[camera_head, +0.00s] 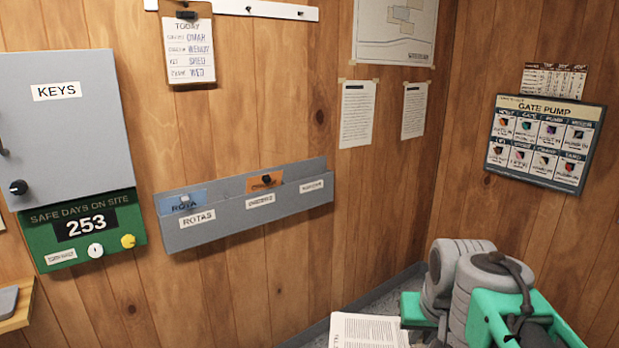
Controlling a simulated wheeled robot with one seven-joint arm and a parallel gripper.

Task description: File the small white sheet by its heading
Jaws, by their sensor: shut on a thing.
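The small white sheet (366,332) shows at the bottom edge, upper part only. It carries lines of print, and its heading is too small to read. My gripper (411,312), partly hidden by my arm, is at the sheet's right edge and shut on it. A grey wall file (240,222) hangs left of centre, above and left of the sheet and apart from it. Its left label reads ROTAS; its middle and right labels are not clearly legible. A blue card (184,201) marked ROTA stands in the left pocket and an orange card (264,182) in the middle one.
A grey KEYS cabinet (70,125) and a green safe-days board (80,240) are left of the file. A clipboard (187,45) hangs above it. Papers (357,113) and a GATE PUMP board (543,143) are on the walls. The wall below the file is clear.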

